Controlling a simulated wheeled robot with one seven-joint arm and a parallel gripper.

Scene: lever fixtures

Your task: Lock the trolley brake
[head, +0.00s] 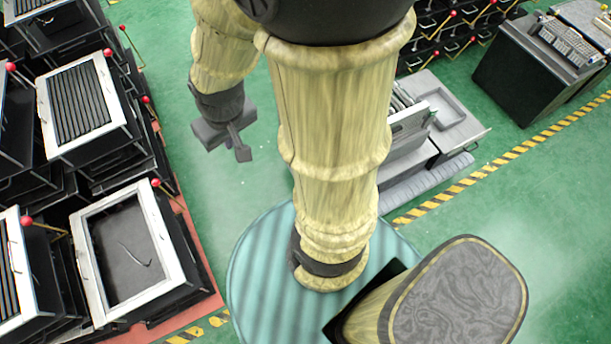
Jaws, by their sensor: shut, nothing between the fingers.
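My gripper (242,152) is dark grey and hangs at the end of my yellowish arm, left of the middle of the view. Its fingers are shut and empty, over open green floor, touching nothing. Black units with light frames stand at the left, with red ball-tipped levers on them. One such lever (157,184) rises at the near open-topped unit (178,262). Another lever ball (108,53) is on the slatted unit (45,110) behind it. I cannot tell which of these levers, if any, is the trolley brake. My arm hides part of the middle.
A grey machine (468,130) stands right of my arm, partly hidden by it. A black cabinet with a keyboard (565,40) is at the far right. Black racks with red-tipped levers (450,25) stand at the back. Green floor (185,60) is clear between the left units and my arm.

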